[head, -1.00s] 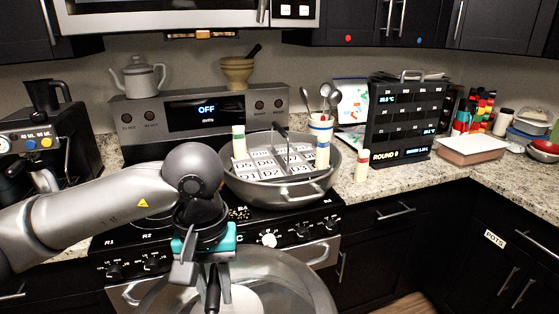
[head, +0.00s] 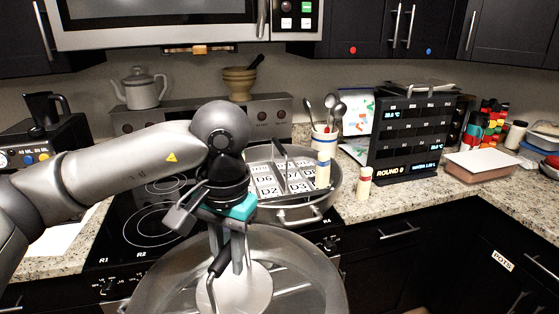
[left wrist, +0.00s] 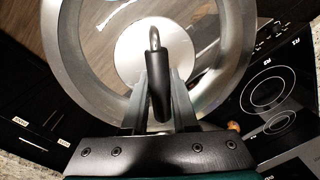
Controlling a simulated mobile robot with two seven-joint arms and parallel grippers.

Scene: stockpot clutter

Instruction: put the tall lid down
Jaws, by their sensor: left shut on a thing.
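The tall lid (head: 325,270) is a big, clear, glass-like dome with a grey rim, a pale round disc in its middle and a black handle (left wrist: 157,88). It fills the bottom middle of the head view and also shows in the left wrist view (left wrist: 228,75). My left gripper (head: 229,258) is shut on the black handle, and the lid hangs from it in front of the stove. In the left wrist view the two fingers (left wrist: 159,98) stand either side of the handle. Wooden floor shows through the lid there. My right gripper is not in view.
A wide grey pan (head: 335,185) with a labelled grid rack (head: 285,175) in it sits on the stove's back right. The glass cooktop (head: 125,235) is clear at left. A small jar (head: 364,183) and a black display rack (head: 405,130) stand on the right counter.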

